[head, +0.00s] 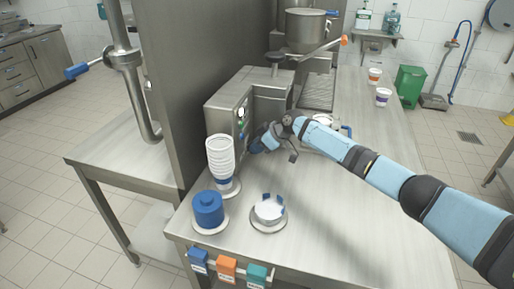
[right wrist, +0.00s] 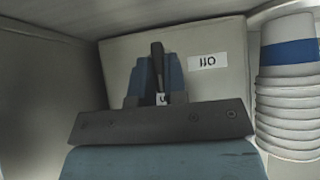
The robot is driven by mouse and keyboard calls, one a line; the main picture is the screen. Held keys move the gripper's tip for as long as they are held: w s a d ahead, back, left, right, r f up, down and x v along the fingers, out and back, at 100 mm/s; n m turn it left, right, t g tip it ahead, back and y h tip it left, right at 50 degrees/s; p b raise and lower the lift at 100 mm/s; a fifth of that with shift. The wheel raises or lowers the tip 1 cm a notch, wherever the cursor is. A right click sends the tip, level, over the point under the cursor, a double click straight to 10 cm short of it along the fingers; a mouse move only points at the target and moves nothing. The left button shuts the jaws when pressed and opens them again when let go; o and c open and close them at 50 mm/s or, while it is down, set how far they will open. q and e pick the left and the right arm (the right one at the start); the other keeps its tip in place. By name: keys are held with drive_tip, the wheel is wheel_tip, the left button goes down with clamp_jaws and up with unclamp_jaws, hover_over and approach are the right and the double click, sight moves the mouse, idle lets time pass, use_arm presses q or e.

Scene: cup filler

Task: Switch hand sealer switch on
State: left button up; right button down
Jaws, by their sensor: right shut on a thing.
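The hand sealer (head: 222,118) is a steel box on the steel table, with a small control panel on its front in the head view. My right gripper (head: 255,146) is at the sealer's lower front. In the right wrist view my right gripper (right wrist: 157,84) has its blue fingers shut on a dark upright switch lever (right wrist: 157,62). A white label (right wrist: 208,61), seen upside down, is on the pale sealer face beside it. The lower part of the switch is hidden by the fingers. My left gripper is not in view.
A stack of white cups (head: 220,160) stands close to the left of my right gripper; it also shows in the right wrist view (right wrist: 285,105). A blue cylinder (head: 208,208) and a round holder (head: 269,208) stand nearer the front edge. The table's right part is largely clear.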

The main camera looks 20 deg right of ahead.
drive_tip(key=c, duration=1.2)
unclamp_jaws()
drive_tip(key=shift+o, duration=0.2)
drive_tip(key=v, duration=1.3)
drive_tip(key=shift+d+r, duration=0.25)
drive_tip(key=shift+r, duration=0.05)
drive_tip(key=shift+s, duration=0.1)
